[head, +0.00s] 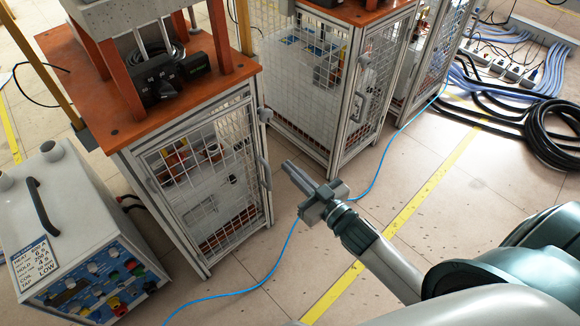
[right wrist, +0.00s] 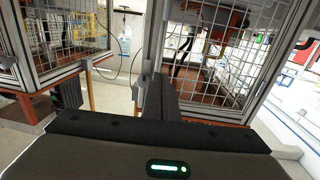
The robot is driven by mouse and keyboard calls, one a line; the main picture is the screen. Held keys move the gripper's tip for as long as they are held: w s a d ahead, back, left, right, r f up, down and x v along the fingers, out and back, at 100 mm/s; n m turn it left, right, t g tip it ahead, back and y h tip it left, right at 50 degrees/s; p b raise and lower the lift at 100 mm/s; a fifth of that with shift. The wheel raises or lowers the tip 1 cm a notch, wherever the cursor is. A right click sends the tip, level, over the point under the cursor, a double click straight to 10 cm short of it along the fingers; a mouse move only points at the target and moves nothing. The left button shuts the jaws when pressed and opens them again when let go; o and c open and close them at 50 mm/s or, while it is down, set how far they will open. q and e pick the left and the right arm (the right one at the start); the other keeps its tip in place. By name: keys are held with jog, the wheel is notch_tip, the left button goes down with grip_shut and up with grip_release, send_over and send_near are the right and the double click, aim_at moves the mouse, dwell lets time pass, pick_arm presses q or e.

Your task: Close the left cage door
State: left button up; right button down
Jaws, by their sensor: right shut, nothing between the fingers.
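The left cage (head: 190,255) stands under an orange top, with a wire-mesh door (head: 225,180) on its front. A grey handle (head: 265,172) sits at the door's right edge. Whether the door lies fully flush with its frame cannot be told. My right gripper (head: 290,170) is shut and empty, just right of the handle, with a small visible gap. In the right wrist view its dark fingers (right wrist: 158,98) are together, pointing between two mesh cages. My left gripper is not in view.
A second mesh cage (head: 330,160) stands behind to the right. A grey control unit (head: 70,215) is at the left. A blue cable (head: 285,250) crosses the tiled floor under my right arm. Black cables (head: 550,130) lie coiled at far right.

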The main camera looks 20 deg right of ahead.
aim_at(256, 136)
jog(key=x, duration=1.2)
jog(key=shift+w+a, duration=0.1)
jog(key=shift+w, duration=0.1)
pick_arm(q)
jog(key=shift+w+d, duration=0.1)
